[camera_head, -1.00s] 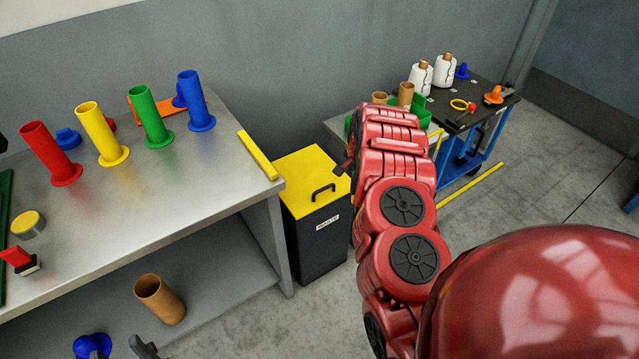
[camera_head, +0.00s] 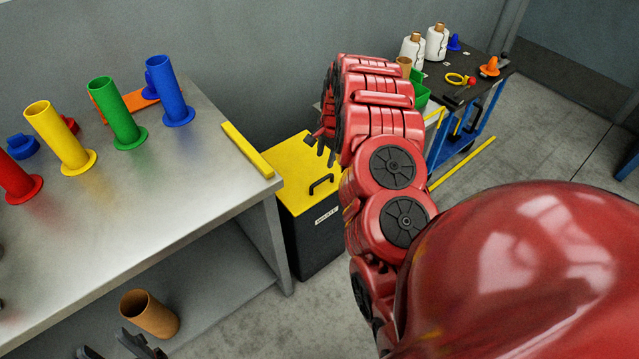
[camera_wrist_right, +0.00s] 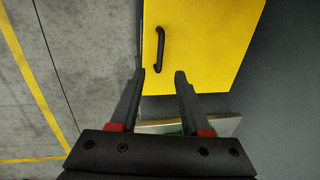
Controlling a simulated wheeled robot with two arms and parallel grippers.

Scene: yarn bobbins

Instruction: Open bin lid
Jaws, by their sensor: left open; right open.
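The waste bin (camera_head: 318,243) is a dark box with a flat yellow lid (camera_head: 292,168) and a black handle (camera_head: 321,185) near the lid's front edge. The lid is shut. My right gripper (camera_head: 325,148) is open and empty above the lid, partly hidden by my red arm. In the right wrist view, the yellow lid (camera_wrist_right: 205,45) lies beyond the open fingers (camera_wrist_right: 163,74), and the black handle (camera_wrist_right: 161,50) shows just past the left fingertip, not between the fingers. My left gripper (camera_head: 112,345) is open at the bottom edge of the head view, near a brown tube.
A metal table (camera_head: 190,165) with red, yellow, green and blue tube holders stands left of the bin. A brown tube (camera_head: 149,314) is on its lower shelf. A blue cart (camera_head: 470,125) with white bobbins stands behind right. Grey floor is clear in front of the bin.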

